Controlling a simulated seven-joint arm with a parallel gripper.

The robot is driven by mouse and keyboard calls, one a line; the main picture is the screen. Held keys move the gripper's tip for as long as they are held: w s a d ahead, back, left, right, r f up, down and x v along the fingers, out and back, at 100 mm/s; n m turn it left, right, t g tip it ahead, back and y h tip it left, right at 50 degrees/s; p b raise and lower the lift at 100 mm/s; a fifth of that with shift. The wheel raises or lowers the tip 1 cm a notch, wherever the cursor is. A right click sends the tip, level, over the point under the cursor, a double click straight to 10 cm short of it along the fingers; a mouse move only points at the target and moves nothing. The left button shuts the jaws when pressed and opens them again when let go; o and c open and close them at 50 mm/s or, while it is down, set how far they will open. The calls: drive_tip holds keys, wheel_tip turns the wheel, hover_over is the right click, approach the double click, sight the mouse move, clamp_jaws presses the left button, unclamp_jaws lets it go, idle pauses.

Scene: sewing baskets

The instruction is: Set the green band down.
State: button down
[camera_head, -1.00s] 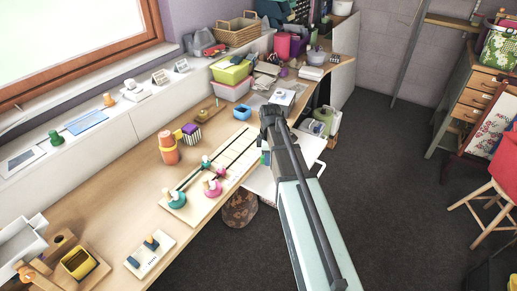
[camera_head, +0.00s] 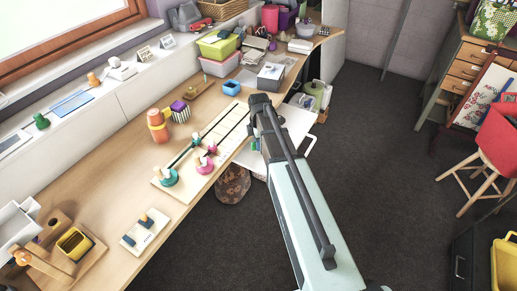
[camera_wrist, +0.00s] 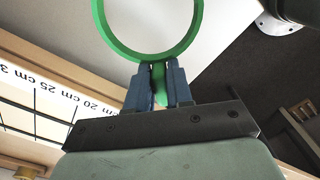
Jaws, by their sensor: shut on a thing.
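The green band is a thin ring. In the wrist view the green band (camera_wrist: 120,48) stands out beyond the fingertips, with its lower edge pinched between them. My gripper (camera_wrist: 157,72) is shut on it, its blue fingers on either side. A pale surface shows behind the ring, and I cannot tell the gap between them. In the head view my gripper (camera_head: 258,102) is at the table's front edge, and my arm hides most of the fingers. A bit of green beside it may be the band.
A cream board (camera_head: 228,128) with a centimetre scale lies on the table left of my gripper. Pink and teal pieces (camera_head: 205,165) stand near its front end. An orange cylinder (camera_head: 158,127) stands behind. A white tray-like surface (camera_head: 298,125) juts out beside my arm.

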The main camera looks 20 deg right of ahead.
drive_tip(key=shift+f, duration=1.85)
drive_tip(key=shift+f, duration=0.15)
drive_tip(key=c, duration=1)
unclamp_jaws()
wheel_tip(320, 180, up, 12)
drive_tip(key=shift+r, duration=0.15)
